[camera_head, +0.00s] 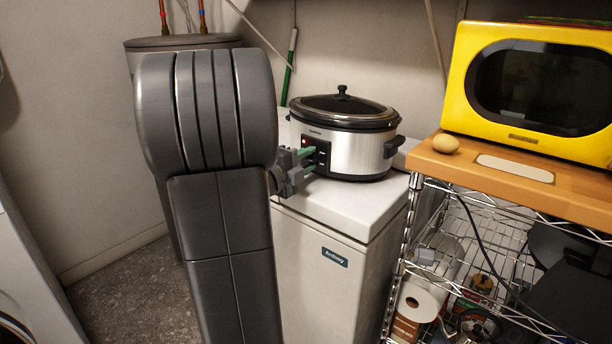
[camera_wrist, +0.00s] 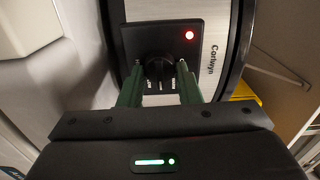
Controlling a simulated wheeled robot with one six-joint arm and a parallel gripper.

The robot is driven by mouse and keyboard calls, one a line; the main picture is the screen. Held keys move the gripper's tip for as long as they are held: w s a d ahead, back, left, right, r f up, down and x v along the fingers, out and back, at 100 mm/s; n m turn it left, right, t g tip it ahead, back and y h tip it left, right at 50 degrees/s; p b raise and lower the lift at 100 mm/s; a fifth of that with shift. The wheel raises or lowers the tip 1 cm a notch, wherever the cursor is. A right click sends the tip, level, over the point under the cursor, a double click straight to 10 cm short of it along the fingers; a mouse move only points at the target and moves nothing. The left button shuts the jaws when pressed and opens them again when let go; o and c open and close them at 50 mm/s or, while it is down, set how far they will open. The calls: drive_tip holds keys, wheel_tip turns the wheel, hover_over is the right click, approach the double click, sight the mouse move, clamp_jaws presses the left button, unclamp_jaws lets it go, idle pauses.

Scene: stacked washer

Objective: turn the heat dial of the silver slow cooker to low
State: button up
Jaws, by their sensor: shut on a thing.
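The silver slow cooker (camera_head: 350,152), with a black rim, dark lid and black side handle, stands upright on a white appliance top. Its black control panel (camera_wrist: 135,38) fills the upper middle of the wrist view, turned sideways, with a lit red light (camera_wrist: 189,35). The black heat dial (camera_wrist: 158,70) sits on the panel between the green fingers of my gripper (camera_wrist: 160,78). My gripper is shut on the dial. In the head view my gripper (camera_head: 308,160) reaches the panel from the left and covers part of it. I cannot read which setting the dial points to.
The white appliance (camera_head: 330,262) under the cooker has a little bare top in front. A wire rack (camera_head: 455,215) with a wooden top holds a yellow microwave (camera_head: 475,85) and an egg-like object (camera_head: 446,143) at right. A grey bin (camera_head: 140,60) stands behind my arm.

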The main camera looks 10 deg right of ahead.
drive_tip(key=m+b, duration=0.4)
drive_tip(key=shift+f, duration=0.3)
drive_tip(key=shift+r+m+b, duration=0.1)
drive_tip(key=shift+m+b, duration=0.85)
drive_tip(key=shift+m, duration=0.05)
drive_tip(key=o, duration=1)
drive_tip(key=shift+c, duration=0.2)
drive_tip(key=shift+r, duration=0.1)
drive_tip(key=p+v, duration=0.1)
drive_tip(key=v, duration=1.3)
drive_tip(key=shift+p, duration=0.3)
drive_tip(key=shift+d, duration=0.15)
